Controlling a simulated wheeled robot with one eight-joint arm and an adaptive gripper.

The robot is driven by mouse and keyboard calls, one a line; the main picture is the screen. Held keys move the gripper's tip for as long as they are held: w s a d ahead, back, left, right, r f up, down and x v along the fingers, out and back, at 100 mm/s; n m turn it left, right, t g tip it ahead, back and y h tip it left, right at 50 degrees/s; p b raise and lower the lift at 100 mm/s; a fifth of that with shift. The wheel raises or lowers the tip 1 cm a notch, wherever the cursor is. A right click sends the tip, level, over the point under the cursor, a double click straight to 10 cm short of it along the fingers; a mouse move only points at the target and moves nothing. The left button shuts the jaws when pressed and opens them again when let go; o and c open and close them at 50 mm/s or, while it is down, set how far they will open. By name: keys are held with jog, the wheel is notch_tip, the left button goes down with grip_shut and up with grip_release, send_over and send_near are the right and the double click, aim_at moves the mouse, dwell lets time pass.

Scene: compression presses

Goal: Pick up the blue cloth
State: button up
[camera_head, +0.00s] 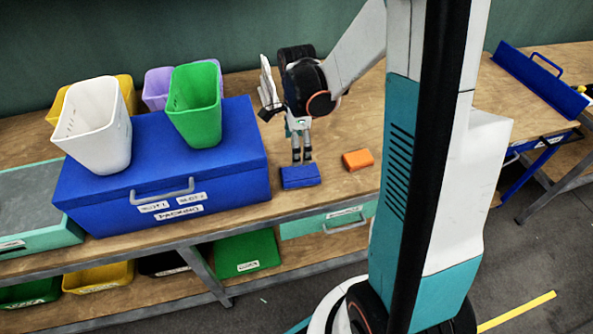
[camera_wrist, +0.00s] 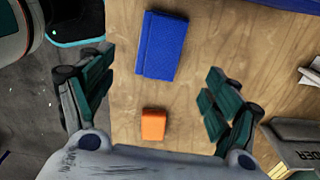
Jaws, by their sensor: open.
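The blue cloth (camera_head: 300,176) lies folded flat on the wooden bench, just right of the big blue case. It also shows in the wrist view (camera_wrist: 162,46), at the top middle, beyond the fingers. My gripper (camera_head: 302,158) points down just behind the cloth in the head view. In the wrist view my gripper (camera_wrist: 158,88) has its fingers spread wide, with nothing between the pads but bench and a small orange block. The cloth is not held.
The orange block (camera_head: 358,159) lies right of the cloth. The blue case (camera_head: 85,190) bears a white bin (camera_head: 95,125) and a green bin (camera_head: 195,105). The bench's front edge is close to the cloth. Bare bench (camera_head: 345,120) lies behind the block.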

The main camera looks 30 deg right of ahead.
jog(key=b, duration=0.2)
send_over(300, 173)
jog(key=a, duration=0.1)
notch_tip(300, 173, down, 6)
jog(key=shift+f, duration=0.25)
jog(key=shift+d+f+b, duration=0.2)
jog(key=shift+f+b, duration=0.25)
jog(key=shift+f, duration=0.45)
jog(key=shift+d+f+b, duration=0.15)
jog(key=shift+f+b, duration=0.3)
jog(key=shift+f, duration=0.45)
jog(key=shift+d+f+b, duration=0.2)
jog(key=shift+f+b, duration=0.25)
jog(key=shift+f, duration=0.45)
jog(key=c, duration=1)
